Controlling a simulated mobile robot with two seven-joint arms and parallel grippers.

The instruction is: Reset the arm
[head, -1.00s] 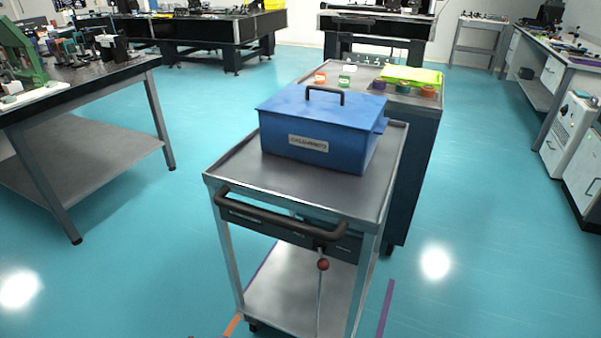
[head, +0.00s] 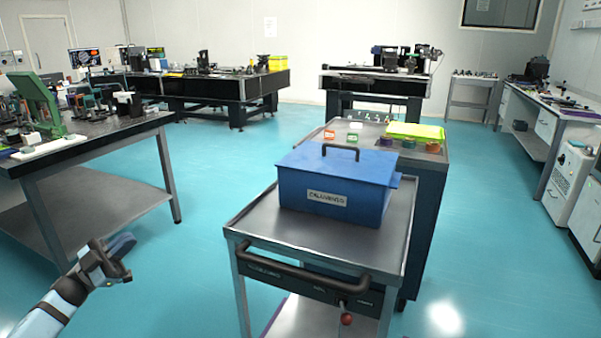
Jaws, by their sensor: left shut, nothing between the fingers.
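My left gripper (head: 127,250) is in the head view at the lower left, on the end of my left arm. It is shut and empty, held over the open floor to the left of the metal cart (head: 250,219). It touches nothing. My right arm and gripper are out of the picture.
A blue lidded box (head: 335,185) with a black handle stands on the cart, which has a dark push bar (head: 300,272). A cabinet (head: 428,185) with small coloured rolls stands behind it. A workbench (head: 90,145) is at left. Floor is clear between bench and cart.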

